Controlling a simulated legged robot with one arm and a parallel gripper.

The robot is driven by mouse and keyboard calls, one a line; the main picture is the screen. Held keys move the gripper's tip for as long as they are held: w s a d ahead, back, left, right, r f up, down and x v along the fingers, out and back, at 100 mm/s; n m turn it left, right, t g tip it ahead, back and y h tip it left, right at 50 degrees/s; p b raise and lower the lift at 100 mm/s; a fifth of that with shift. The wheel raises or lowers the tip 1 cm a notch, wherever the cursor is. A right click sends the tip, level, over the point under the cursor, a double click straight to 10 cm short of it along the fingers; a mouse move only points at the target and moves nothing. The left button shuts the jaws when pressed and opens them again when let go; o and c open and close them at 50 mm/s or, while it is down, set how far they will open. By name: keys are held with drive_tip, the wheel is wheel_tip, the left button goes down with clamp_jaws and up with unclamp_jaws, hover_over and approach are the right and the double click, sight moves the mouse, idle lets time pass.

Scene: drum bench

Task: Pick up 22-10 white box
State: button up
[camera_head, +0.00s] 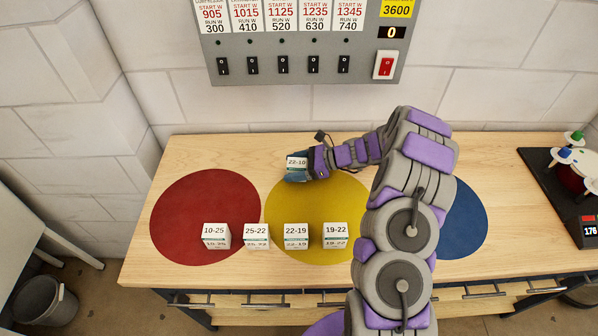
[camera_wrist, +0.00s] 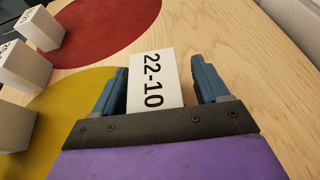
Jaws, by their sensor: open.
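The 22-10 white box (camera_head: 297,162) stands near the top edge of the yellow circle (camera_head: 345,195) on the wooden bench. In the wrist view the 22-10 box (camera_wrist: 151,82) lies between the two blue fingers of my gripper (camera_wrist: 158,88), with its label facing up to the camera. My gripper (camera_head: 297,175) is open around the box in the head view. A gap shows between the box and the right finger; the left finger is closer to it. The lower part of the box is hidden by my gripper.
White boxes 10-25 (camera_head: 216,236), 25-22 (camera_head: 256,236), 22-19 (camera_head: 296,236) and 19-22 (camera_head: 335,235) stand in a row along the front. A red circle (camera_head: 190,205) lies left, a blue circle (camera_head: 465,222) right. A switch panel (camera_head: 300,70) hangs on the wall behind.

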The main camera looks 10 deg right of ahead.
drive_tip(key=shift+a, duration=0.6)
drive_tip(key=shift+c, duration=0.7)
drive_tip(key=shift+d, duration=0.35)
drive_tip(key=c, duration=0.9)
drive_tip(key=shift+a, duration=0.1)
drive_tip(key=shift+c, duration=0.3)
drive_tip(key=shift+a, duration=0.1)
